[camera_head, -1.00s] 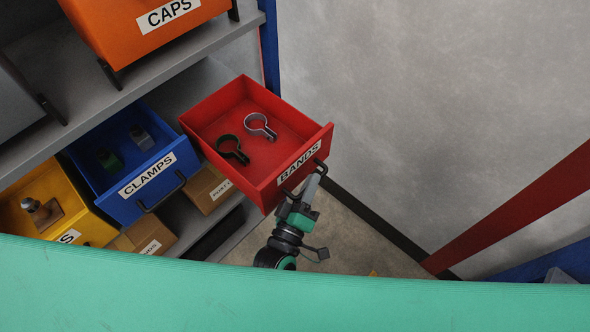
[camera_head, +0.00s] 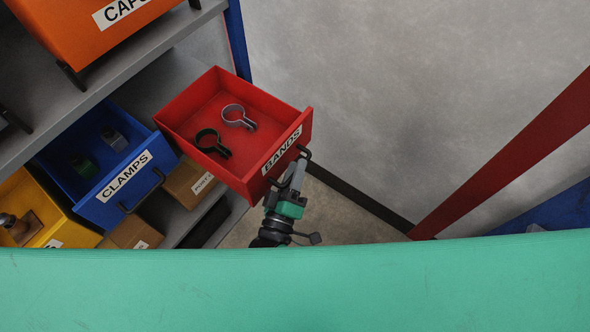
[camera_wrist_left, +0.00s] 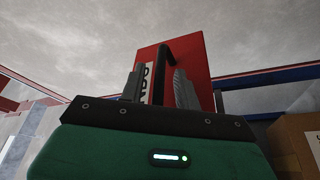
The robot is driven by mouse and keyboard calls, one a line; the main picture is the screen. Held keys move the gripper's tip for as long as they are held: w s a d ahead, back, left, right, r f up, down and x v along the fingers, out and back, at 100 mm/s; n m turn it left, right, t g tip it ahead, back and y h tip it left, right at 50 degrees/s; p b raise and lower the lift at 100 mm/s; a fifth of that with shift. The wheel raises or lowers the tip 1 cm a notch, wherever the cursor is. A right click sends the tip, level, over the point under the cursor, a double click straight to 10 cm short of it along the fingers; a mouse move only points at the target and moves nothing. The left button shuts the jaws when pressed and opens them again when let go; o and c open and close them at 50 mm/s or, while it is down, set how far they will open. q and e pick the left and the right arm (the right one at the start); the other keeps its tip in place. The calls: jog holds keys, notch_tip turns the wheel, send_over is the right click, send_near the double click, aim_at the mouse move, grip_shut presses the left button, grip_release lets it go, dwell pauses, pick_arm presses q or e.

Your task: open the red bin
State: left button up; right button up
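The red bin (camera_head: 190,93), labelled BANDS, stands far out from the shelf in the head view, its inside visible from above. A dark ring band (camera_head: 208,140) and a silver ring band (camera_head: 236,114) lie in it. Its black handle (camera_head: 303,154) is on the front face. My left gripper (camera_head: 298,174) is at this handle, below the bin front. In the left wrist view my left gripper's fingers (camera_wrist_left: 160,88) are apart, with the black handle (camera_wrist_left: 166,62) between them, nearer the right finger. Contact is unclear. My right gripper is not in view.
A blue CLAMPS bin (camera_head: 104,209) and a yellow bin (camera_head: 56,230) stand out from the shelf left of the red bin. An orange bin (camera_head: 60,35) is above on the grey shelf (camera_head: 180,32). Cardboard boxes (camera_head: 185,182) sit below. A grey wall (camera_head: 400,90) is at right.

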pick_arm(q)
jog(key=b+v, duration=0.4)
jog(key=v, duration=0.9)
jog(key=shift+s+a+f, duration=0.15)
jog(key=shift+s+a, duration=0.05)
jog(key=shift+s, duration=0.15)
jog(key=s+a+f+m+g+y, duration=0.1)
jog(key=a+f+m+g, duration=0.15)
jog(key=f, duration=1.05)
jog(key=s+a+f+m+g, duration=0.1)
jog(key=a+f+m+g, duration=0.2)
jog(key=f, duration=1)
jog(key=s+a+f+m+g+y, duration=0.15)
jog(key=f+g, duration=0.25)
jog(key=f, duration=0.8)
jog(key=s+a+f+m+g+y, duration=0.3)
jog(key=s+a+f+g, duration=0.5)
jog(key=s+a+f, duration=0.8)
notch_tip(320, 180, down, 4)
jog(key=shift+s+f+g+y, duration=0.15)
jog(key=shift+s+g+y, duration=0.3)
jog(key=shift+s, duration=0.65)
